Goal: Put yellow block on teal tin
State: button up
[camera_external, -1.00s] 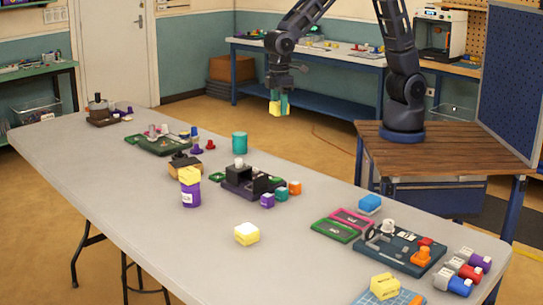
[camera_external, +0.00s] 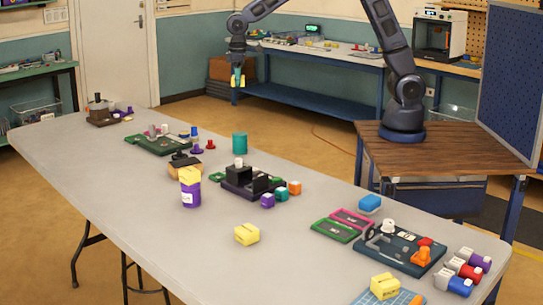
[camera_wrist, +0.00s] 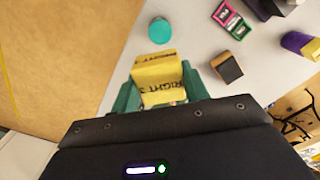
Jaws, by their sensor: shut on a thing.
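My gripper (camera_external: 238,80) is shut on a yellow block and holds it in the air above and behind the table's far edge. In the wrist view the yellow block (camera_wrist: 157,78), with dark lettering, sits between the teal fingers of my gripper (camera_wrist: 160,90). The teal tin (camera_external: 240,143) stands upright near the table's far edge, below the gripper in the external picture. In the wrist view the teal tin (camera_wrist: 160,30) shows from above, just beyond the block and apart from it.
A purple tin (camera_external: 191,195) has a yellow block on top. Another yellow block (camera_external: 246,235) lies nearer the front. A green board (camera_external: 160,146) lies left. Bare table surrounds much of the tin.

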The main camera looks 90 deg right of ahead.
aim_at(239, 134)
notch_tip(239, 134, down, 19)
dwell(0.6)
jog(key=shift+f, duration=0.1)
jog(key=o, duration=1)
